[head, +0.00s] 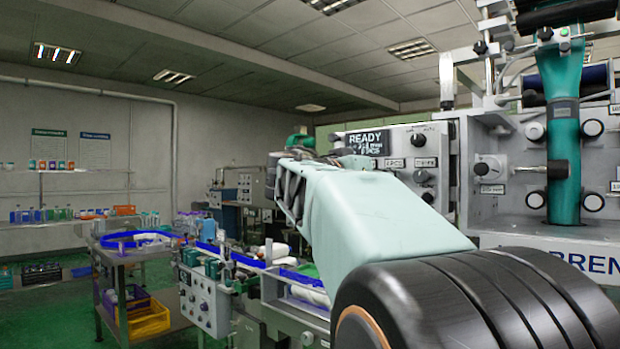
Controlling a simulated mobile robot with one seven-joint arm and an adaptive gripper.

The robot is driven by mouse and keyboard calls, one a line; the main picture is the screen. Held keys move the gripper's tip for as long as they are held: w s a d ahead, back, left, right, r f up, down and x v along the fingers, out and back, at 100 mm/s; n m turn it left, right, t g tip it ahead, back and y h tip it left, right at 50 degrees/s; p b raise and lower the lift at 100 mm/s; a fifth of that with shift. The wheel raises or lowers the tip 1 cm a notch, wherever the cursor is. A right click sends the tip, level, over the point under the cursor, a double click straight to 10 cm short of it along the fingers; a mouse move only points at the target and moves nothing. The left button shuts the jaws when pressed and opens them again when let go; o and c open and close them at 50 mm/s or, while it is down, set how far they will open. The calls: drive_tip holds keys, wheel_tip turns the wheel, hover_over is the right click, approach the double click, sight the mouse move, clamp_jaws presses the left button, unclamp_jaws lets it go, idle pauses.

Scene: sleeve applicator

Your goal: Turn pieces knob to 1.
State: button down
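The control panel (402,146) stands on the machine just beyond my arm. Its dark display (367,140) reads READY, with a smaller line ending in PCS. A white label (394,163) that seems to read PCS sits below the display; any knob under it is hidden by my pale green arm. Other dark knobs show on the panel: one at the upper right (418,140), one lower (421,176). I cannot tell which is the pieces knob or its setting. My gripper (290,186) is dark, left of the panel's front; its fingertips are not clear and contact cannot be seen.
The sleeve machine with a green column (563,130) and several black knobs fills the right. A conveyor with blue rails (245,260) runs at lower left. A metal cart (125,285) with a yellow crate (146,318) and shelves with bottles stand farther left.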

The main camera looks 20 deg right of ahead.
drive_tip(key=shift+r+n+p, duration=0.15)
drive_tip(key=shift+n+p, duration=6.9)
drive_tip(key=shift+n, duration=8.95)
